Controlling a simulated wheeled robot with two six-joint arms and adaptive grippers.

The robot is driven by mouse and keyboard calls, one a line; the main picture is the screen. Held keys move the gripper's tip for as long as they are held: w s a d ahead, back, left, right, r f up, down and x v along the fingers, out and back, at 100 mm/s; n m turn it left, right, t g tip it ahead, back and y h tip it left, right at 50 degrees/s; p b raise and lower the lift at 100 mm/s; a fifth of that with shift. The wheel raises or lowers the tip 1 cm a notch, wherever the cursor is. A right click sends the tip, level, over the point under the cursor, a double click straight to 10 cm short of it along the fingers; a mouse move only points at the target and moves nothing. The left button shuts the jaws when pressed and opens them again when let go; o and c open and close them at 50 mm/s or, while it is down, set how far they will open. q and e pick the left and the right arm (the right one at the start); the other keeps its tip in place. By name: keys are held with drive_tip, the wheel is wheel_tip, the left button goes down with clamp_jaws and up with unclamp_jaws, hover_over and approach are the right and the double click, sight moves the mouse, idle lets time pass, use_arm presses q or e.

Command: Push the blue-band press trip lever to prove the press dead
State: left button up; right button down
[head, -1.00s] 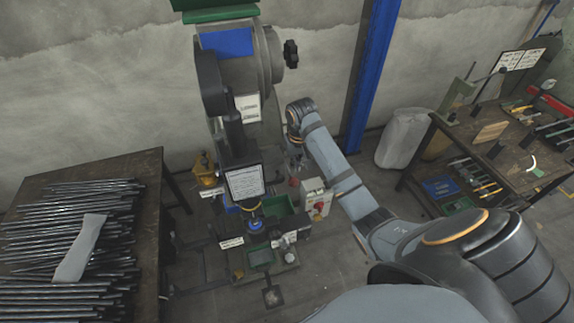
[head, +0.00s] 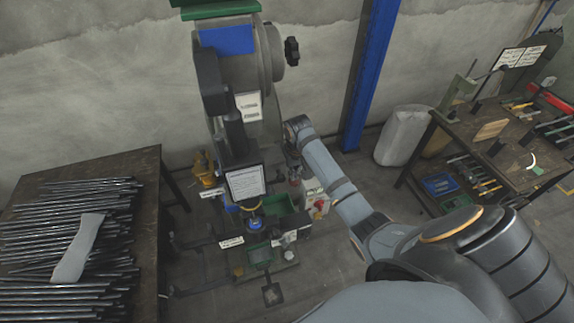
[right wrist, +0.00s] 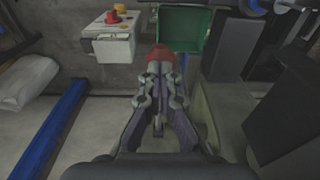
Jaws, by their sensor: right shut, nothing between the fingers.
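The press with the blue band (head: 226,41) stands against the wall in the head view. A red knob (right wrist: 160,57), which looks like the end of its trip lever, is just beyond my right fingertips in the right wrist view. It shows small in the head view (head: 294,183), below the gripper. The lever's arm is hidden or too small to tell. My right gripper (right wrist: 157,82) is shut and empty, with its fingertips at the knob; I cannot tell whether they touch. In the head view the right gripper (head: 294,168) is beside the press's right side. My left gripper is not in view.
A control box (right wrist: 110,42) with red and yellow buttons is left of the gripper in the right wrist view. A green bin (right wrist: 183,30) lies beyond the knob. A table of metal rods (head: 150,230) stands left, a tool bench (head: 520,150) right.

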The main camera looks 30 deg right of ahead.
sight(295, 183)
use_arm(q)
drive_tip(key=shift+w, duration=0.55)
use_arm(e)
drive_tip(key=shift+s+f, duration=0.15)
drive_tip(key=shift+f, duration=0.5)
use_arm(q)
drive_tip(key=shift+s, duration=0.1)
use_arm(e)
drive_tip(key=shift+s+f, duration=0.1)
drive_tip(key=shift+f, duration=0.75)
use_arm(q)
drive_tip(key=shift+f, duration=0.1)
use_arm(e)
drive_tip(key=shift+f, duration=0.1)
use_arm(q)
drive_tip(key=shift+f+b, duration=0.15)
drive_tip(key=shift+b, duration=0.15)
use_arm(e)
drive_tip(key=shift+f, duration=0.8)
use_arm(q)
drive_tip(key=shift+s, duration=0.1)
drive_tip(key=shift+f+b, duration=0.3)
use_arm(e)
drive_tip(key=shift+f, duration=0.9)
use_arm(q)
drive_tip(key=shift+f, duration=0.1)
use_arm(e)
drive_tip(key=shift+f, duration=0.15)
